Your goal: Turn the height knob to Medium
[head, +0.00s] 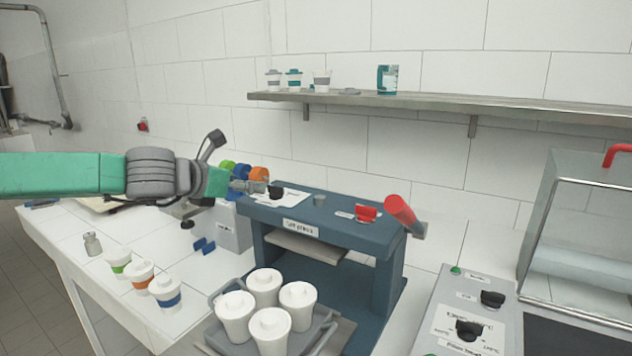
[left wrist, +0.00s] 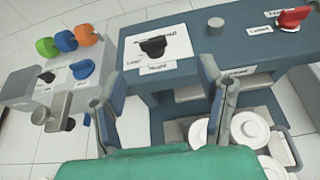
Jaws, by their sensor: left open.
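The height knob (head: 276,192) is a black knob on a white labelled plate on top of the blue machine, at its left end. In the left wrist view the same knob (left wrist: 153,47) shows above its "Height" label. The pointer's setting is too small to read. My left gripper (head: 257,187) is at the left end of the machine top, close to the knob. In the left wrist view the open fingers (left wrist: 168,78) are apart, with nothing between them, and the knob lies beyond their tips. My right gripper is not in view.
A tray (head: 318,336) of white lidded cups is in front. A shelf (head: 420,101) runs along the wall.

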